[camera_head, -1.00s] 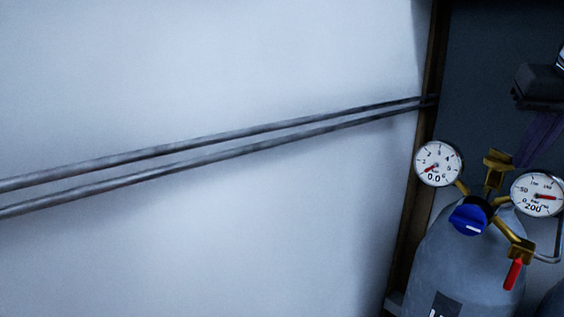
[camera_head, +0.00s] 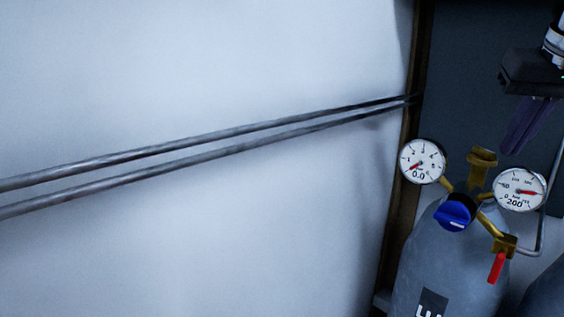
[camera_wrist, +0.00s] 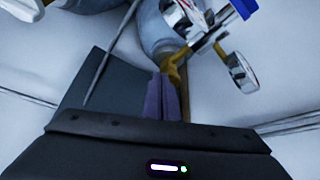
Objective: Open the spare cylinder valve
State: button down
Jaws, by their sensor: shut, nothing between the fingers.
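A grey gas cylinder (camera_head: 450,265) stands at the lower right of the head view; I cannot tell from its cut-off label whether it is the spare. It carries a brass valve top (camera_head: 481,163), a blue knob (camera_head: 455,213), a red lever (camera_head: 496,267) hanging down, a left gauge (camera_head: 423,161) showing 0.0 and a right gauge (camera_head: 520,190) showing 200. My gripper (camera_head: 514,146) is shut and empty, above and right of the brass top. In the wrist view, its purple fingers (camera_wrist: 161,84) point toward the brass fitting (camera_wrist: 175,68); contact cannot be told.
A second cylinder (camera_head: 548,296) is partly cut off at the lower right corner. A bent metal pipe (camera_head: 541,235) runs beside the right gauge. Two parallel pipes (camera_head: 200,148) cross the pale wall, ending near a dark brown post (camera_head: 406,150). The wall area at left is otherwise bare.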

aim_at(481, 161)
notch_tip(481, 161, up, 4)
jog(key=shift+r, duration=0.1)
dwell(0.4)
jog(key=a, duration=0.1)
jog(key=w+a, duration=0.1)
jog(key=a+r, duration=0.1)
jog(key=shift+w+a, duration=0.1)
jog(key=shift+w, duration=0.15)
jog(key=shift+f, duration=0.2)
notch_tip(481, 161, down, 7)
jog(key=shift+r, duration=0.15)
dwell(0.9)
jog(key=shift+w+d, duration=0.4)
jog(key=shift+w, duration=0.05)
dwell(1.4)
